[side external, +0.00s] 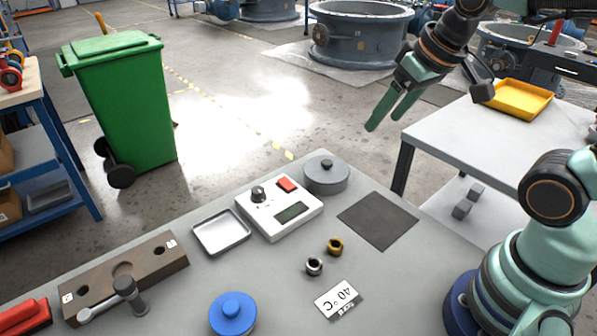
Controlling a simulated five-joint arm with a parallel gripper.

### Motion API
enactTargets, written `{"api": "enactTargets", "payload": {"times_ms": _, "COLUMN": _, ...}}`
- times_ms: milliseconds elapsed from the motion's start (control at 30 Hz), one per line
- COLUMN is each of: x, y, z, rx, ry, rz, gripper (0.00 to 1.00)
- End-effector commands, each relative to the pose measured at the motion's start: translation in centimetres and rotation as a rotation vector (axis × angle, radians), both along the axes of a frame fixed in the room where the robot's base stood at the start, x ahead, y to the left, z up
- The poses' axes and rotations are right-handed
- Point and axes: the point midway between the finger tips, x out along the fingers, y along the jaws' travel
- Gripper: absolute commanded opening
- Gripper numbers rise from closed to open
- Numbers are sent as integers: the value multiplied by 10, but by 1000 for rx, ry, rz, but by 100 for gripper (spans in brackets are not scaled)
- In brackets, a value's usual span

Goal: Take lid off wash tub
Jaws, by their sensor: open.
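A round grey tub (327,184) stands at the far corner of the grey work table. Its flat grey lid (313,164), with a dark knob (327,164) in the middle, sits on top of it. It looks like the wash tub. The tub's inside is hidden by the lid. My gripper (386,118) is in the air above and to the right of the tub, apart from it. Its two green fingers point down and left, spread and empty.
A white device (279,210) with a display, knob and red button stands just left of the tub. A dark square mat (378,220) lies to its right. A metal tray (221,232), two small rings, a 40 °C card (338,299) and a blue knobbed container (233,315) lie nearer.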

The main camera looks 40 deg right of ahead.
Motion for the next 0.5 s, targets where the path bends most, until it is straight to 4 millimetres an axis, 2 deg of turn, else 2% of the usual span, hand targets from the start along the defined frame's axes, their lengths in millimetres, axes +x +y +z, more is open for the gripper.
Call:
{"api": "enactTargets", "payload": {"times_ms": 267, "x": 55, "y": -10, "z": 3, "rx": 74, "ry": 141, "rz": -204, "gripper": 71}}
{"api": "enactTargets", "payload": {"times_ms": 500, "x": 106, "y": -20, "z": -16, "rx": 124, "ry": 258, "rz": -395, "gripper": 71}}
